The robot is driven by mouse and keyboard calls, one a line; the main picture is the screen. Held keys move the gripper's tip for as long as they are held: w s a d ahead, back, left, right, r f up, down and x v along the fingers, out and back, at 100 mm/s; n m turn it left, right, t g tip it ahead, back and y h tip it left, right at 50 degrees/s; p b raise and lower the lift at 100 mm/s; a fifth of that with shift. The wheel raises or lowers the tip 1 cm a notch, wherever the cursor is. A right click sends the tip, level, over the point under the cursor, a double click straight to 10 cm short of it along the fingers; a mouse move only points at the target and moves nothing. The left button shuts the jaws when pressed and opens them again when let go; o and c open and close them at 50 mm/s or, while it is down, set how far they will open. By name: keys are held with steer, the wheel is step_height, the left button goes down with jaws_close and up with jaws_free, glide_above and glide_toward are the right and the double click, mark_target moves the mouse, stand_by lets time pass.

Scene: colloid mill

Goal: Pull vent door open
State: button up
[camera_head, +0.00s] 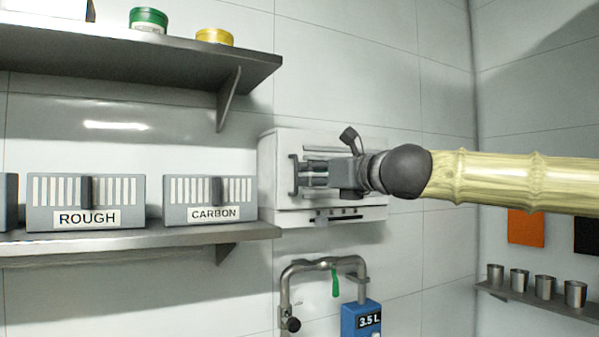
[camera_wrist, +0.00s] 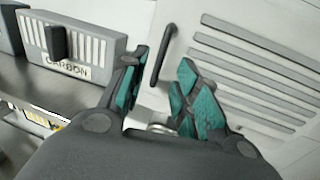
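The vent door (camera_head: 270,150) is the white front of a box on the wall, and it looks closed. Its slats (camera_wrist: 255,70) show in the wrist view. The dark upright handle (camera_wrist: 162,55) is left of the slats; in the head view the handle (camera_head: 293,176) is at the door's left side. My gripper (camera_wrist: 162,68) is open and empty, its teal-padded fingers apart. In the wrist view the handle appears in the gap between the fingertips, slightly ahead. I cannot tell whether a finger touches it. In the head view my gripper (camera_head: 325,172) hides the door's middle.
A lower shelf (camera_head: 140,240) left of the vent holds grey filter boxes marked ROUGH (camera_head: 87,203) and CARBON (camera_head: 211,200). An upper shelf (camera_head: 130,60) holds jars. Below the vent are a pipe (camera_head: 320,264) and a blue 3.5 L unit (camera_head: 361,318). Metal cups (camera_head: 545,288) stand right.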

mark_target(297, 175)
steer(key=shift+p+x, duration=0.7)
steer(key=shift+x, duration=1.9)
steer(key=shift+c, duration=0.5)
jaws_close()
